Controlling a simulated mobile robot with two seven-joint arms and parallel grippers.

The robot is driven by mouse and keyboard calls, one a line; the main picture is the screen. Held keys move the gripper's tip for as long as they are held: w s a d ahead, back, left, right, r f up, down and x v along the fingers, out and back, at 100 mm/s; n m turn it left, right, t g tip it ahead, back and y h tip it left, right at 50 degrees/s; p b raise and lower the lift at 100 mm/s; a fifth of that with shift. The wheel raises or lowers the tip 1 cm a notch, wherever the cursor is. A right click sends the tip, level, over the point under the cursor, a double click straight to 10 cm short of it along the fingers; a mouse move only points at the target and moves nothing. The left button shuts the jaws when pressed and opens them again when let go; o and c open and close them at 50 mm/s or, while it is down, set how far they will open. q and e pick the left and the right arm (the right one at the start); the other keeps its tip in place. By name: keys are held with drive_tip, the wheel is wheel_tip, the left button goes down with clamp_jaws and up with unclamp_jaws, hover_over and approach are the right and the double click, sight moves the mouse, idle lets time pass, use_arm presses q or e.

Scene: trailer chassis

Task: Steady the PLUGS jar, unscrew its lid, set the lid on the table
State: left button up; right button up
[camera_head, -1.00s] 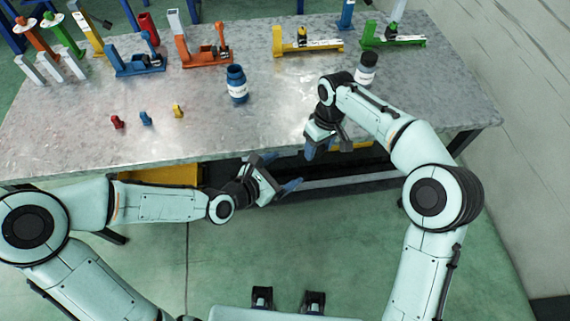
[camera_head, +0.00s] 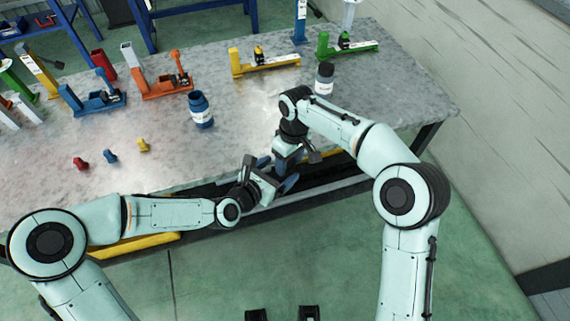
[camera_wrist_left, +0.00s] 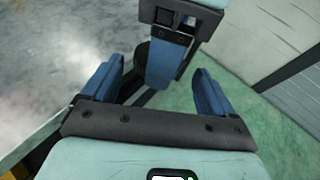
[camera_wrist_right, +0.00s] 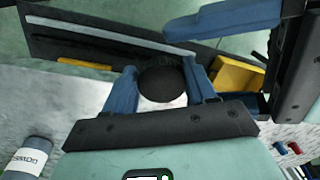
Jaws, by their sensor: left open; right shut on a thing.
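My right gripper (camera_head: 294,160) is over the table's front edge. In the right wrist view its blue fingers are shut on a dark round lid-like thing (camera_wrist_right: 162,84); whether a jar body is under it is unclear. My left gripper (camera_head: 277,173) is open and close to the right one; the left wrist view shows part of the right gripper (camera_wrist_left: 165,60) beyond its spread fingers. A blue jar (camera_head: 201,112) with a white label stands upright on the table. A grey jar (camera_head: 324,82) with a dark top stands farther right. No label reads clearly as PLUGS.
The metal table (camera_head: 225,75) carries a back row of coloured fixtures, such as an orange one (camera_head: 165,85) and a yellow one (camera_head: 265,65). Small red (camera_head: 81,163), blue (camera_head: 110,156) and yellow (camera_head: 143,145) pieces lie front left. The table is bare around the blue jar.

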use_arm(q)
drive_tip(key=shift+x, duration=2)
drive_tip(key=shift+s, duration=0.1)
drive_tip(key=c, duration=1.1)
use_arm(e)
drive_tip(key=o, duration=1.2)
drive_tip(key=shift+o, duration=0.3)
